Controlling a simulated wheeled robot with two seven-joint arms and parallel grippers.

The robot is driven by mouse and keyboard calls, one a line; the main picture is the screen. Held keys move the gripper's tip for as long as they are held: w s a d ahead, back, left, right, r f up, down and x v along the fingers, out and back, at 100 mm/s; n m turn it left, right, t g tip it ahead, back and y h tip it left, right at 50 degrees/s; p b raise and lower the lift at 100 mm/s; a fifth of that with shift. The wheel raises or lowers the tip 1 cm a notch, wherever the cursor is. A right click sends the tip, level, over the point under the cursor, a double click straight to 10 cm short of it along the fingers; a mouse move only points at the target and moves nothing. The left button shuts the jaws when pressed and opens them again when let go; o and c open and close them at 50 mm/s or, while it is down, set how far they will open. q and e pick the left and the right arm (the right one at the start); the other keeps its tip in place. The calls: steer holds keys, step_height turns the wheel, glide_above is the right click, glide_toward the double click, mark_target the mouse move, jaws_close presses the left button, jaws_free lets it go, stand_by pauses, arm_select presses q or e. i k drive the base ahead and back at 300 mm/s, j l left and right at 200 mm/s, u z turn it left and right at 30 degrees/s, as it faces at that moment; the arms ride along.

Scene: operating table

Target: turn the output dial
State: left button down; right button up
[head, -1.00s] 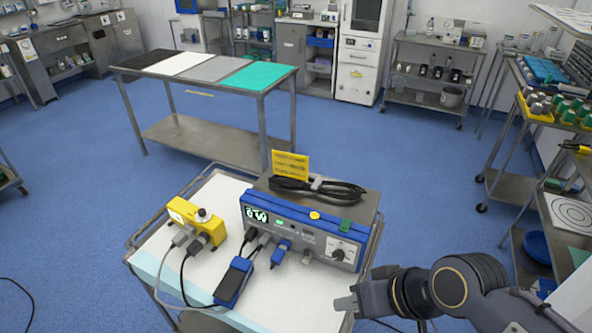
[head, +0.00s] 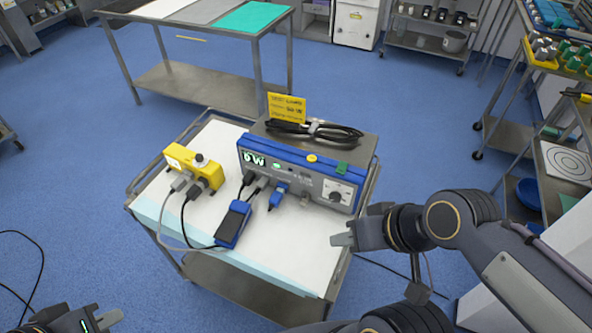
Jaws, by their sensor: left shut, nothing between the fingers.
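The output dial (head: 336,197) is a dark round knob on a white square plate at the right end of the front panel of the blue and grey unit (head: 300,185). The unit stands on a white-covered cart. My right gripper (head: 341,241) is in front of and below the dial, near the cart's right front edge, apart from the dial. I cannot tell whether its fingers are open or shut. My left gripper (head: 104,321) shows only partly at the bottom left corner, shut and empty, far from the unit.
A coiled black cable (head: 312,131) and a yellow card (head: 286,107) are on top of the unit. A blue pedal (head: 233,224) and a yellow box (head: 193,166) with cables lie to its left. Plugs stick out of the panel left of the dial. The cart's front strip is clear.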

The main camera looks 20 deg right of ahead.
mark_target(335, 197)
steer(key=i+j, duration=0.2)
steer(key=j, duration=0.15)
steer(key=i+j+z, duration=0.15)
steer(key=i+j, duration=0.3)
steer(key=j, duration=0.3)
steer(key=z, duration=1.95)
